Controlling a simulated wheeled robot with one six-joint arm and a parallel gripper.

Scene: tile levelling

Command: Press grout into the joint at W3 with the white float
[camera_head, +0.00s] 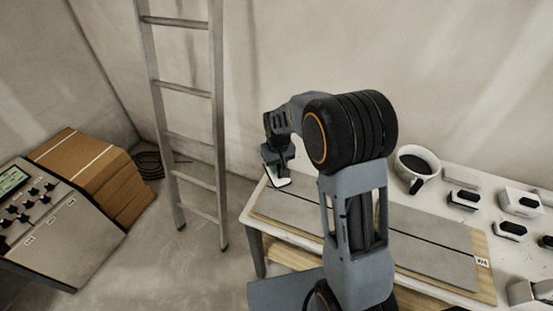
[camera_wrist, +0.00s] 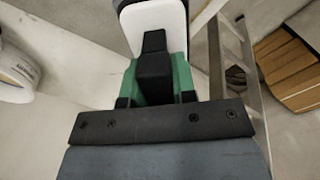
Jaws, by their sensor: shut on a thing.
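My gripper (camera_head: 279,168) is over the left end of the worktable and is shut on the white float (camera_head: 280,184). In the wrist view the float's black handle sits between my green finger pads, with its white plate (camera_wrist: 172,28) beyond. The grey tiles (camera_head: 425,262) lie on a wooden board, with a thin dark joint line running lengthwise between them. A small label (camera_head: 482,262) is at the board's right end; its writing is too small to read surely. My arm hides the middle of the tiles. I cannot tell whether the float touches the tile surface.
A white bucket (camera_head: 416,163) with dark contents stands behind the tiles; it also shows in the wrist view (camera_wrist: 16,76). Several white blocks with black handles (camera_head: 520,202) stand at the table's right. A ladder (camera_head: 187,135) leans left, beside cardboard boxes (camera_head: 118,185) and a control console (camera_head: 45,225).

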